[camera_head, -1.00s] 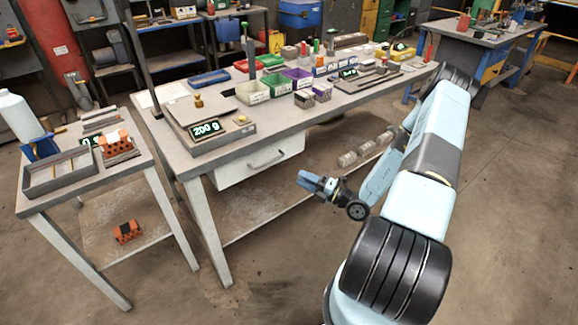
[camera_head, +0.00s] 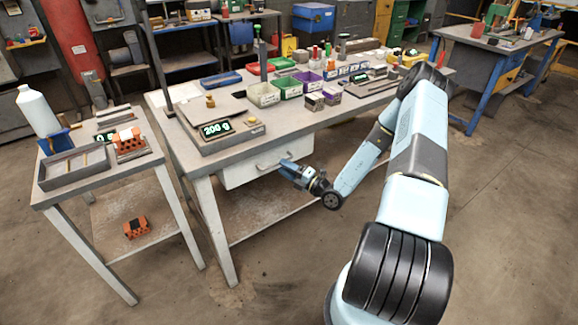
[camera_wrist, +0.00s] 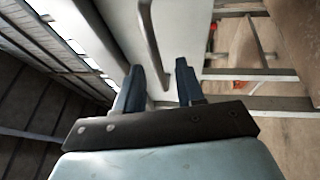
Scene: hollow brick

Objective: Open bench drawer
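The white bench drawer (camera_head: 238,172) hangs under the bench top and looks shut in the head view. Its grey bar handle (camera_head: 272,161) is on its front. My gripper (camera_head: 286,166) is just in front of the drawer, close to the handle's right end. In the wrist view the drawer front (camera_wrist: 187,35) fills the top middle. The handle (camera_wrist: 149,45) runs down the picture, and its lower end shows between the two dark fingers of my gripper (camera_wrist: 158,72). The fingers are apart and open. I cannot tell whether the handle is actually between them in depth.
The workbench (camera_head: 290,128) carries a scale (camera_head: 222,133) reading 200 g, several coloured bins and small tools. A side table (camera_head: 95,174) at left holds a white bottle (camera_head: 37,110) and a tray. An orange brick (camera_head: 136,227) lies on its lower shelf. Floor in front is clear.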

